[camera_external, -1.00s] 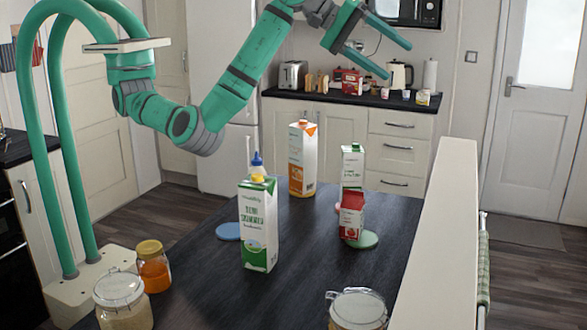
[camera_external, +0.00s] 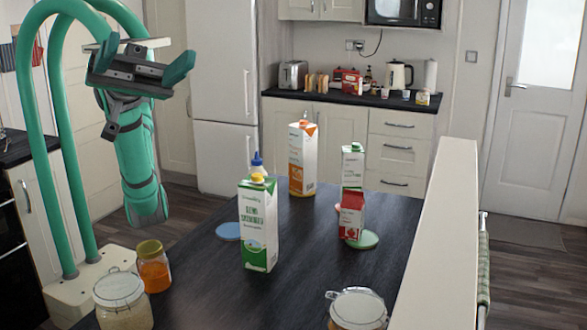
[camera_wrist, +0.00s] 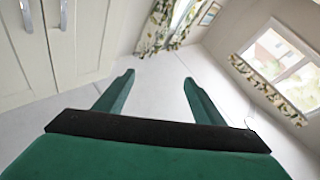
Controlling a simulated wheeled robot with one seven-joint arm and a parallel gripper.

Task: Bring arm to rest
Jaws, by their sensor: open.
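My gripper (camera_external: 140,70) is at the upper left in the external view, folded back close to my column and well above the dark table (camera_external: 190,290). Its two green fingers also show in the wrist view (camera_wrist: 157,92), spread apart with nothing between them. The arm hangs folded, with its elbow low, left of the table. The wrist view looks toward the pale ceiling, tilted.
On the table stand a green-white carton (camera_external: 258,225), an orange-white carton (camera_external: 302,158), a smaller green-white carton (camera_external: 352,165), a red carton (camera_external: 351,215), an orange jar (camera_external: 154,270) and lidded glass jars (camera_external: 123,300). A tall fridge (camera_external: 222,80) stands behind. A pale ledge (camera_external: 440,240) borders the right.

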